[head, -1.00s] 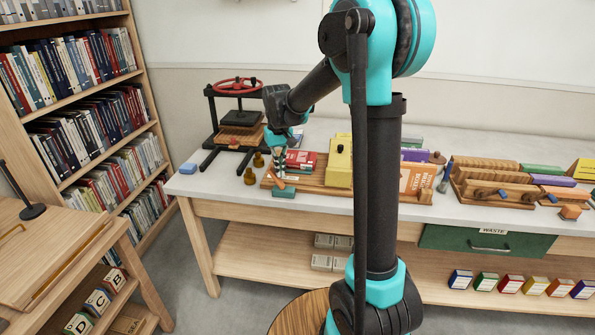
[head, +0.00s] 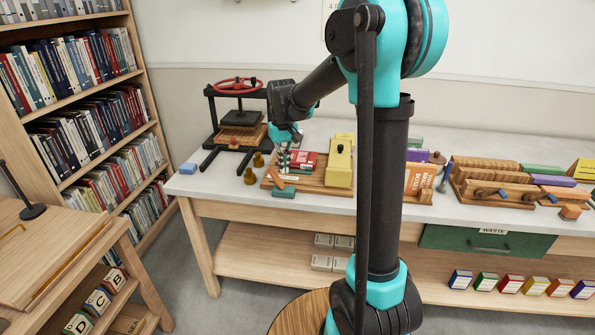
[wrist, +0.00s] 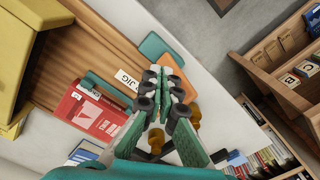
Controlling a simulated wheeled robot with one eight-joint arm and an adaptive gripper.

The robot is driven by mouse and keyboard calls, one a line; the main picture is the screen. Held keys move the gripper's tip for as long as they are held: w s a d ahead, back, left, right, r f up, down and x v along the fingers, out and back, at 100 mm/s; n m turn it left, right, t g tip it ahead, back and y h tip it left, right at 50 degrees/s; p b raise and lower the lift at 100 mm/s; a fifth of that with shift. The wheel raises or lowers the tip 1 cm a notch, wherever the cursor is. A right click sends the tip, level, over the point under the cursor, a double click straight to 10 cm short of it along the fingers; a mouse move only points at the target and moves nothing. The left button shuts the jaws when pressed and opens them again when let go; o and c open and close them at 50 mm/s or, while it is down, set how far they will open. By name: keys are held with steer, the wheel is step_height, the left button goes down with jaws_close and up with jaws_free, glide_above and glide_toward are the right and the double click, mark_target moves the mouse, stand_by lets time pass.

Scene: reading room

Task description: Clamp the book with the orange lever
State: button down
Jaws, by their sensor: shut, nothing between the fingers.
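The orange lever (head: 277,183) is at the left end of a wooden jig board (head: 312,187) on the bench. In the wrist view the lever (wrist: 177,73) lies just beyond my fingertips, partly hidden by them. The red book (head: 308,158) lies on the board, right of my gripper; it also shows in the wrist view (wrist: 88,115), near a "JIG" label. My gripper (head: 284,162) is shut and empty, just above the lever's end of the board. I cannot tell whether the fingertips touch the lever.
A yellow block (head: 339,165) stands on the board right of the book. A teal block (head: 284,192) sits at the board's front edge. Brass knobs (head: 254,170) and a press with a red wheel (head: 237,85) stand to the left. Bare bench top (head: 215,185) lies at the front left.

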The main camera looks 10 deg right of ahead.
step_height(320, 180, up, 8)
steer(key=shift+r, duration=0.2)
stand_by(0.6)
steer(key=s+d+f+t, duration=0.1)
steer(key=s+d+f, duration=0.2)
steer(key=s+f, duration=0.3)
steer(key=s+d+f+m+t, duration=0.1)
steer(key=s+d+f, duration=0.3)
steer(key=s, duration=0.6)
steer(key=s+d+f+m+t, duration=0.1)
steer(key=s+d+f+t, duration=0.1)
steer(key=s+f, duration=0.6)
steer(key=shift+d+f, duration=0.15)
steer(key=shift+d, duration=0.7)
